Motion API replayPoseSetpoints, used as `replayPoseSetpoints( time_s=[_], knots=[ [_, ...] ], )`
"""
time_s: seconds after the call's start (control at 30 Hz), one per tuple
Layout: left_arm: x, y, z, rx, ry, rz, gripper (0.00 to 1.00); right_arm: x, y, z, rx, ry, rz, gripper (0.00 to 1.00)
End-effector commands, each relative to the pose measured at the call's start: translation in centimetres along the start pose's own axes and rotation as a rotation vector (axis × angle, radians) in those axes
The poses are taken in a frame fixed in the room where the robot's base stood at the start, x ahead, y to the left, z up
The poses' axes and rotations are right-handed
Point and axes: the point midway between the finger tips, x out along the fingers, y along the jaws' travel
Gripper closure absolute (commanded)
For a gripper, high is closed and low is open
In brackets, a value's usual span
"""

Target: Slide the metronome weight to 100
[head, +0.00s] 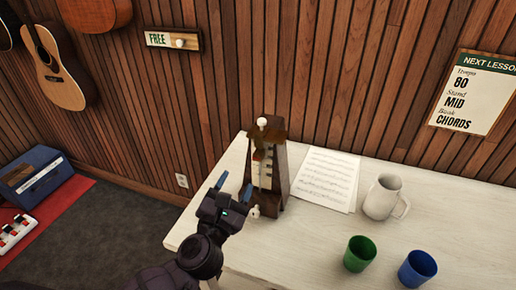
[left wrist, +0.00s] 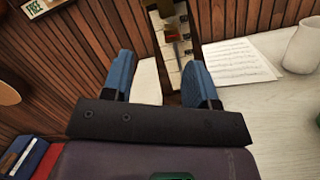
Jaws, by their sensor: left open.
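The wooden metronome (head: 279,165) stands upright on the white table (head: 320,240), with a pale scale on its front and a white knob on top. Its weight is too small and dark to make out surely in the head view. In the left wrist view the metronome (left wrist: 189,25) shows partly, with its scale and rod between my fingers. My left gripper (head: 232,182) is open and empty just in front and left of the metronome. Its blue fingertips (left wrist: 160,70) are apart, pointing at it. My right gripper is not in view.
Sheet music (head: 327,178) lies right of the metronome. A white mug (head: 381,198), a green cup (head: 360,254) and a blue cup (head: 417,269) stand further right. A wall sign (head: 474,92) reads "80, MID, CHORDS". A "FREE" slider sign (head: 172,40) hangs at upper left.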

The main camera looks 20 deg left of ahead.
Motion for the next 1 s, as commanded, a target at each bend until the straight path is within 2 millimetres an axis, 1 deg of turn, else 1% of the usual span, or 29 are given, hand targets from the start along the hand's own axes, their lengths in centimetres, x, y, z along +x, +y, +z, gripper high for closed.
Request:
replayPoseSetpoints(
  time_s=[0.03,0.1,0.2,0.3,0.47,0.57,0.67,0.8,1.0],
  knots=[
    [0.5,0.1,0.5,-0.091,0.023,-0.003,0.47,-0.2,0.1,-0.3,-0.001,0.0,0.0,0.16],
    [1.0,-0.2,0.7,-0.214,0.063,-0.011,0.47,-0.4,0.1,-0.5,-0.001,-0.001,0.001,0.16],
    [1.4,-0.5,0.7,-0.345,0.114,-0.021,0.47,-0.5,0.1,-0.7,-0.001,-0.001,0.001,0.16],
    [1.6,-0.9,0.7,-0.428,0.15,-0.031,0.47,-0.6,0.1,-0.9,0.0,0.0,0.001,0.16],
    [2.0,-1.2,0.6,-0.477,0.173,-0.036,0.47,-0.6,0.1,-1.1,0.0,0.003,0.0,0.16],
    [2.9,-1.3,0.4,-0.478,0.173,-0.036,0.47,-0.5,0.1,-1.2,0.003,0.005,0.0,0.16],
    [4.3,-1.3,0.3,-0.476,0.172,-0.035,0.47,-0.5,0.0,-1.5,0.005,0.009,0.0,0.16],
    [6.8,-1.5,-0.1,-0.475,0.17,-0.036,0.47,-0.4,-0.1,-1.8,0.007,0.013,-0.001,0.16],
    [9.9,-1.8,-0.6,-0.474,0.171,-0.036,0.47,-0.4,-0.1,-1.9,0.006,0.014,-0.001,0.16]
  ],
)
